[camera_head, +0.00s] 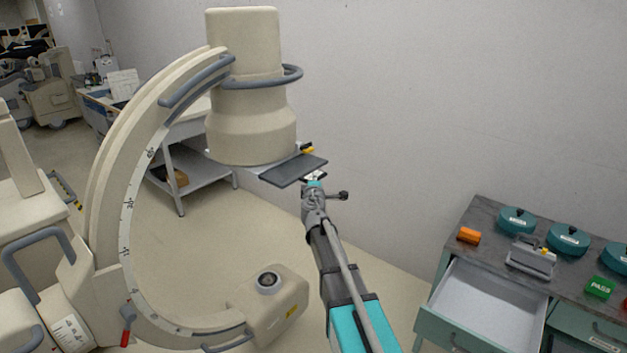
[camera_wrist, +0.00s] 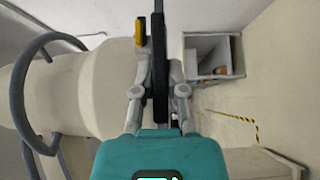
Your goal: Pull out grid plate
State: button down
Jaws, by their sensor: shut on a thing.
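The grid plate (camera_head: 294,171) is a dark flat rectangle, roughly level, at the underside of the C-arm's beige cylindrical head (camera_head: 250,125). Much of it shows outside the head on the near right side. I cannot tell whether its far edge is still inside. In the wrist view the plate (camera_wrist: 159,40) shows edge-on as a dark strip. My gripper (camera_head: 314,180) is shut on the plate's near edge, with one finger on each face in the wrist view (camera_wrist: 159,92). A yellow tab (camera_head: 308,150) sits beside the plate at the head; it also shows in the wrist view (camera_wrist: 140,33).
The curved C-arm (camera_head: 128,190) stands at the left, with its lower beige box (camera_head: 265,305) below the plate. A green cabinet (camera_head: 455,235) with an open drawer (camera_head: 490,300) stands at the right. The floor between is clear. A wall is behind.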

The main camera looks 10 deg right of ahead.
jog(key=s+d, duration=0.9)
jog(key=s, duration=0.3)
jog(key=shift+s, duration=0.25)
dwell(6.5)
